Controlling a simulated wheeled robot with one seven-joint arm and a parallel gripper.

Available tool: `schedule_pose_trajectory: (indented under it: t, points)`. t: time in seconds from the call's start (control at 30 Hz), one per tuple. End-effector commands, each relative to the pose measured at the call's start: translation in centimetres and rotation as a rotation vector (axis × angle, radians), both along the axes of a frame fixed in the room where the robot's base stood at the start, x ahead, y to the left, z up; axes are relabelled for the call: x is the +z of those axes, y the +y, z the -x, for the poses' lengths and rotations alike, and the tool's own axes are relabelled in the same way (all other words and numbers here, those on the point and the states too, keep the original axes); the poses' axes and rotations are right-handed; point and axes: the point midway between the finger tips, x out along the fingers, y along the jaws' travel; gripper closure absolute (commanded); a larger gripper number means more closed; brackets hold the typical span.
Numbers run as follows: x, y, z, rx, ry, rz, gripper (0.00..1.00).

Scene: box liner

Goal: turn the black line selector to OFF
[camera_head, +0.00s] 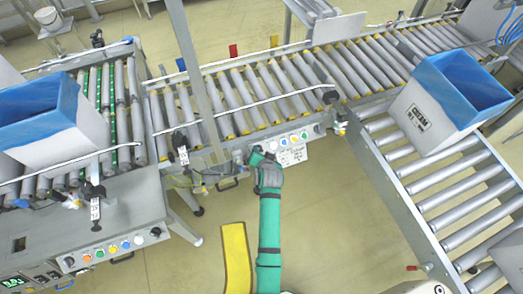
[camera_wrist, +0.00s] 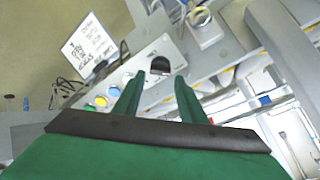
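The black line selector (camera_wrist: 159,65) shows in the wrist view as a dark rounded knob on a pale panel, just beyond the gap between my fingertips. I cannot tell its exact setting. My gripper (camera_wrist: 160,80) has its two green fingers apart, one on each side of the selector in the picture, with nothing held. In the head view my gripper (camera_head: 257,155) is at the left end of the middle conveyor's button panel (camera_head: 290,156), and it hides the selector there. Whether the fingers touch the knob is unclear.
A white label plate (camera_wrist: 88,47) stands out from the panel. A second button panel (camera_head: 115,255) is at the left. Blue-lined boxes (camera_head: 440,110) stand on the conveyors.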

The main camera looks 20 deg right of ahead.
Motion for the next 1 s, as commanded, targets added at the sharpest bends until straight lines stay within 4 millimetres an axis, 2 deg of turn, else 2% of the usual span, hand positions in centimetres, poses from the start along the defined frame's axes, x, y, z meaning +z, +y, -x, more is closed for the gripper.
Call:
schedule_pose_trajectory:
  t: [0.1, 0.27, 0.63, 0.67, 0.77, 0.8, 1.0]
  points:
    - [-1.0, -0.2, -1.3, 0.0, 0.001, -0.001, 0.62]
    - [-1.8, -0.4, -2.3, 0.0, 0.0, 0.0, 0.62]
    - [-2.2, -0.5, -2.6, 0.0, 0.0, 0.0, 0.62]
    - [-2.2, -0.5, -2.6, 0.0, 0.0, 0.0, 0.65]
    - [-2.2, -0.5, -2.6, 0.0, 0.0, 0.0, 0.89]
    - [-2.2, -0.5, -2.6, 0.0, 0.0, 0.0, 0.93]
    - [-2.2, -0.5, -2.6, -0.006, 0.0, -0.005, 0.93]
